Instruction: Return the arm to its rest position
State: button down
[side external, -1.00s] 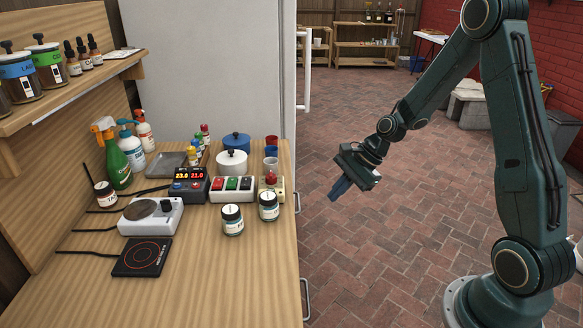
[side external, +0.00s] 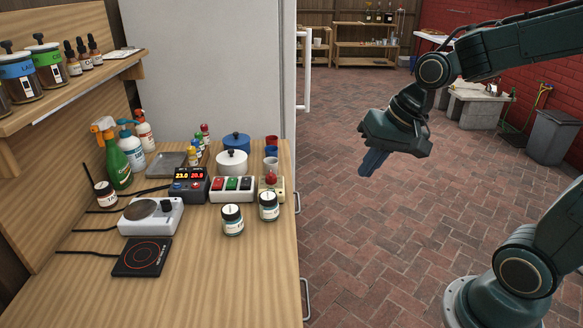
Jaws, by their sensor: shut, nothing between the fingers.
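My gripper (side external: 372,164) is in the middle right of the side external view, over the brick floor and off to the right of the workbench. Its dark blue fingers point down and a little left. They are shut together with nothing between them. My arm is folded back toward the right edge, partly out of the frame. The gripper touches nothing.
The wooden workbench (side external: 215,285) at left holds two jars (side external: 232,221), a hot plate (side external: 143,257), a white scale (side external: 150,217), a controller (side external: 188,184), pots (side external: 231,163) and spray bottles. The brick floor (side external: 370,250) around my gripper is clear.

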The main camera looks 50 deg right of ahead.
jog(key=s+a+r+n+t+h, duration=0.1)
jog(key=s+r+n, duration=0.3)
jog(key=s, duration=0.7)
jog(key=shift+s+a+r+n, duration=0.15)
jog(key=shift+s+r+n, duration=0.05)
jog(key=shift+n, duration=1.1)
jog(key=c, duration=1.6)
grip_release()
jog(key=shift+w, duration=0.1)
jog(key=o, duration=0.7)
jog(key=shift+w+r, duration=0.2)
jog(key=shift+w, duration=0.25)
jog(key=o, duration=0.9)
jog(key=w, duration=0.2)
jog(key=w+r+n, duration=0.1)
jog(key=shift+w+a, duration=0.1)
jog(key=shift+w, duration=0.3)
jog(key=w+d+f+n+y, duration=0.25)
jog(key=w+d, duration=0.25)
jog(key=w, duration=0.7)
jog(key=w+d+f+n+y, duration=0.25)
jog(key=w+d+f, duration=0.2)
jog(key=w, duration=0.65)
jog(key=w+d+f+n+t+y, duration=0.1)
jog(key=d+f+n+t+y, duration=0.2)
jog(key=d+f, duration=1.7)
notch_tip(320, 180, down, 4)
jog(key=shift+d+r+t+y, duration=0.1)
jog(key=shift+d+t+y, duration=0.25)
jog(key=shift+t+y, duration=0.2)
